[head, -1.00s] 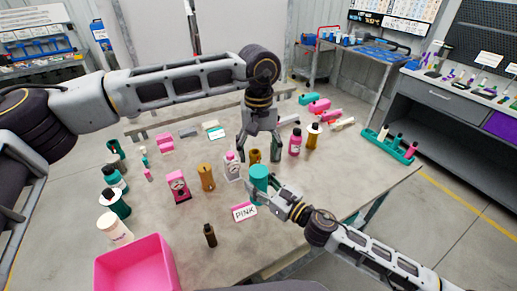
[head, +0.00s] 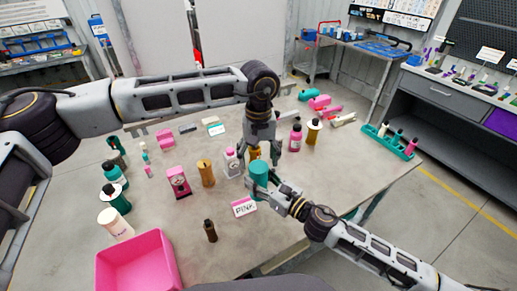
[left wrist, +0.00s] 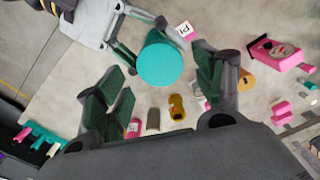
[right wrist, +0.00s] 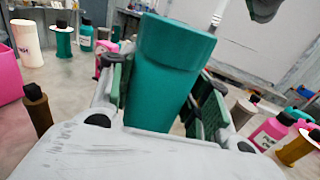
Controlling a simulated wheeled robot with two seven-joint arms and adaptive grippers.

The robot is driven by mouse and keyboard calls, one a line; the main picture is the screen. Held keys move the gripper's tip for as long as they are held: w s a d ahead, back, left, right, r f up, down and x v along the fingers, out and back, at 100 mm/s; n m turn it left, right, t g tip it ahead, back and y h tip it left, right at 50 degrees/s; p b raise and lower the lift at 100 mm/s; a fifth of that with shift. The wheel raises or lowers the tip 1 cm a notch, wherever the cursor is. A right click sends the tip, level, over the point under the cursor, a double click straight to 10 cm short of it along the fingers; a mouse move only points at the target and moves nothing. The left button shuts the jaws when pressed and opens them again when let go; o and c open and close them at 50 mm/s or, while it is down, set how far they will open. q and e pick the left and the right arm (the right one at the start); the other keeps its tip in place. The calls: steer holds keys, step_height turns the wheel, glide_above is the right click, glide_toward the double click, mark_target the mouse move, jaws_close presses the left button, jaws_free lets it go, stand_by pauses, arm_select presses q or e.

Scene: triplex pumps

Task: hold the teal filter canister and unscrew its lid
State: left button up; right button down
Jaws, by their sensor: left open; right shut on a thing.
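The teal filter canister (head: 258,180) stands upright near the middle of the table, its round lid on top. My right gripper (head: 268,189) is shut around the canister's body from the right; the right wrist view shows the canister (right wrist: 165,70) between its fingers. My left gripper (head: 262,157) points down just above and behind the canister, open and empty. In the left wrist view the teal lid (left wrist: 160,64) lies beyond and between the open fingers. I see no contact between the left fingers and the lid.
A pink bin (head: 135,264) stands at the front left, near a dark brown bottle (head: 210,231). A "PINK" sign (head: 243,207) is just in front of the canister. A white-and-pink bottle (head: 231,162) and a pink bottle (head: 295,138) stand close to the left gripper.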

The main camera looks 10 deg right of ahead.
mark_target(259, 166)
arm_select(q)
steer(key=shift+f, duration=1.8)
steer(key=c, duration=1)
steer(key=shift+c, duration=0.2)
